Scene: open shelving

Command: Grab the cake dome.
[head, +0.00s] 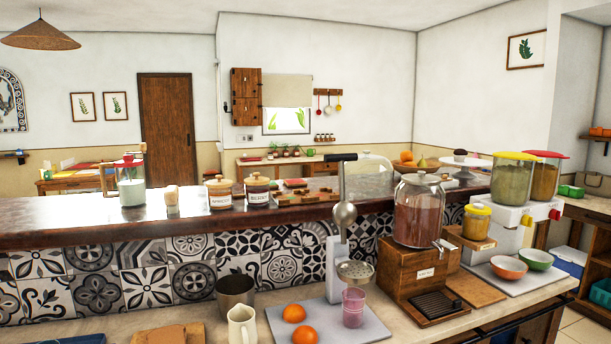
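A clear glass dome (372,168), which looks like the cake dome, stands on the dark raised wooden counter (100,208), right of centre in the head view. Its lower part is partly hidden by the juice press (343,215) and the glass drink dispenser (418,215) in front. What is under it is hard to make out. Neither of my grippers is in view.
A white cake stand (462,171) with a dark muffin is to the right. Labelled jars (257,190) and a wooden tray (303,198) are to the left. Oranges (304,335), a jug (242,325) and bowls (508,267) crowd the lower counter.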

